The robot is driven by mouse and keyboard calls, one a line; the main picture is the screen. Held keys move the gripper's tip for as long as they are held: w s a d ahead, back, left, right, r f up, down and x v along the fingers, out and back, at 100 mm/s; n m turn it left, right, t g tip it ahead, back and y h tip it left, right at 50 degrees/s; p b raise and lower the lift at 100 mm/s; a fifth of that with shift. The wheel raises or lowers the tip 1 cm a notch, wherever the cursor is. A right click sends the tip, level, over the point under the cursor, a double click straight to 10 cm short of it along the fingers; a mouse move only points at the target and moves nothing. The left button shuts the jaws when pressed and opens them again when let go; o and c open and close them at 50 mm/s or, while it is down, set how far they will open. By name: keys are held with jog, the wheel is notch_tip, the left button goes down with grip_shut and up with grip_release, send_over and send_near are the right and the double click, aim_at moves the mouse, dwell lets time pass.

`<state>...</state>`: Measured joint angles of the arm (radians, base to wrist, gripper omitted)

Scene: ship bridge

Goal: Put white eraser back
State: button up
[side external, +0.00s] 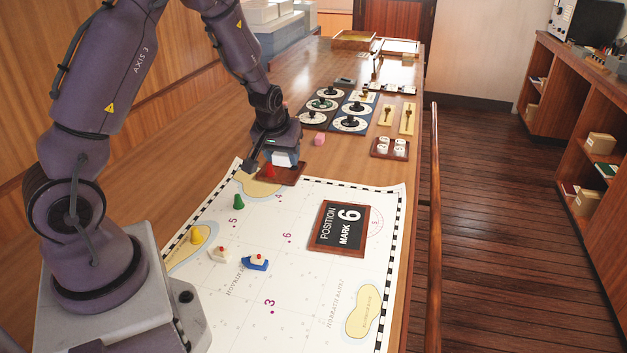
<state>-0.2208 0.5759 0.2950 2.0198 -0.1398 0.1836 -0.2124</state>
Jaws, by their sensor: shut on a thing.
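My gripper (272,160) is low over the far left corner of the chart. It is shut on a small pale block, which I take to be the white eraser (284,159); the fingers partly hide it. A brown wooden tray (294,176) lies just below and in front of it, at the chart's far edge. I cannot tell whether the block touches the tray. A red cone piece (270,171) stands close to the gripper, in front of it. A pink block (319,138) lies on the bare table to the right, beyond the tray.
On the chart (300,215) stand a green piece (239,202), a yellow piece (196,235), two small boats (255,263) and a "POSITION MARK 6" board (339,227). Dial panels (350,123) and a tray of white knobs (389,148) lie beyond. A rail (434,220) runs along the table's right side.

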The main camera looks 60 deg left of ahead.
jog(key=w+a+f, duration=0.4)
jog(key=w, duration=0.3)
send_over(315, 180)
jog(key=s+d, duration=0.1)
jog(key=s, duration=0.1)
jog(key=f, duration=0.4)
jog(key=shift+w+d+f, duration=0.1)
jog(key=shift+d+f, duration=0.1)
jog(key=shift+f, duration=0.1)
jog(key=shift+w+a+f, duration=0.2)
jog(key=shift+w+f, duration=0.15)
jog(key=shift+f, duration=0.1)
jog(key=shift+w+f, duration=0.1)
jog(key=shift+f, duration=1.55)
jog(key=shift+f, duration=0.2)
jog(key=o, duration=0.6)
jog(key=shift+r, duration=0.1)
